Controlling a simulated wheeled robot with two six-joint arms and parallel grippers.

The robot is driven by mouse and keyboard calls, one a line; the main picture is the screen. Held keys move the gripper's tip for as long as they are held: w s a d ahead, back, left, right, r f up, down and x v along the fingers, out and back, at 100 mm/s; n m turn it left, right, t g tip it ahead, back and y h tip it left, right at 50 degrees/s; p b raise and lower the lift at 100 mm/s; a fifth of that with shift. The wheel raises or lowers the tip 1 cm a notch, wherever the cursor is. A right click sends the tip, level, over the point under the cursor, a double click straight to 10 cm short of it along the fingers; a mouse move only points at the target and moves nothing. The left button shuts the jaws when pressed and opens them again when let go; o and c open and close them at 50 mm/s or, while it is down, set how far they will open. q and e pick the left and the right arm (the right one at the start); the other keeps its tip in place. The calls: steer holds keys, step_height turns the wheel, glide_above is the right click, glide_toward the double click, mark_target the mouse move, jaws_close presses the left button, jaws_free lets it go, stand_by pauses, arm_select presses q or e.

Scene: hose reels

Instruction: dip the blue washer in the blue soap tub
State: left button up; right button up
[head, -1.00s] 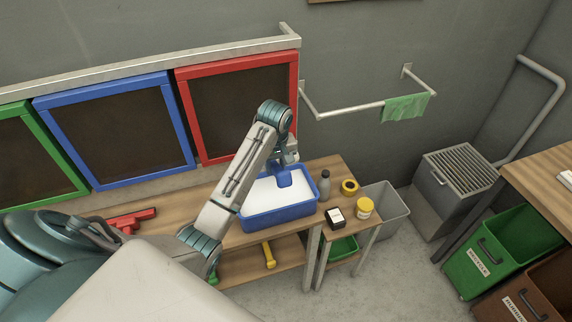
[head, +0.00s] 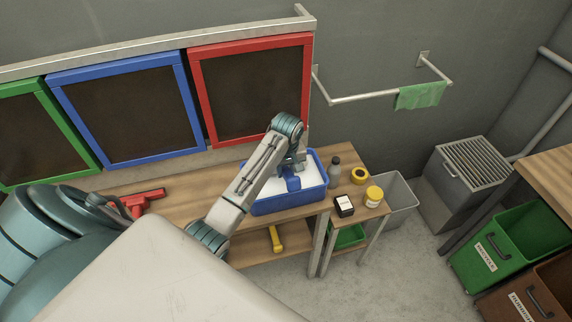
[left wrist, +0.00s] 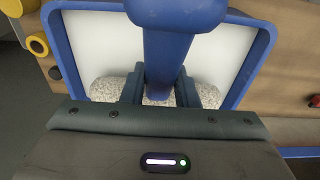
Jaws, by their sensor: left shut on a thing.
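The blue soap tub (head: 291,205) stands on the wooden bench and holds white suds. My left gripper (head: 298,164) is over the tub, shut on the blue washer (head: 292,183). In the left wrist view the washer's handle (left wrist: 166,62) sits between the two dark fingers, and its wide blue head lies over the white suds. The tub's blue rim (left wrist: 262,45) frames it there. The washer's head is low inside the tub outline; I cannot tell for sure whether it touches the suds. My right gripper does not show.
A grey bottle (head: 335,167), yellow tape roll (head: 359,174), black box (head: 344,206) and yellow jar (head: 374,195) stand right of the tub. A red squeegee-like tool (head: 143,202) lies on the bench at left. Blue (head: 128,110) and red (head: 251,88) framed panels rise behind.

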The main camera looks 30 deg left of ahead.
arm_select(q)
step_height(320, 180, down, 3)
steer(key=shift+f+b, duration=0.2)
steer(key=shift+b, duration=0.2)
steer(key=shift+f, duration=0.55)
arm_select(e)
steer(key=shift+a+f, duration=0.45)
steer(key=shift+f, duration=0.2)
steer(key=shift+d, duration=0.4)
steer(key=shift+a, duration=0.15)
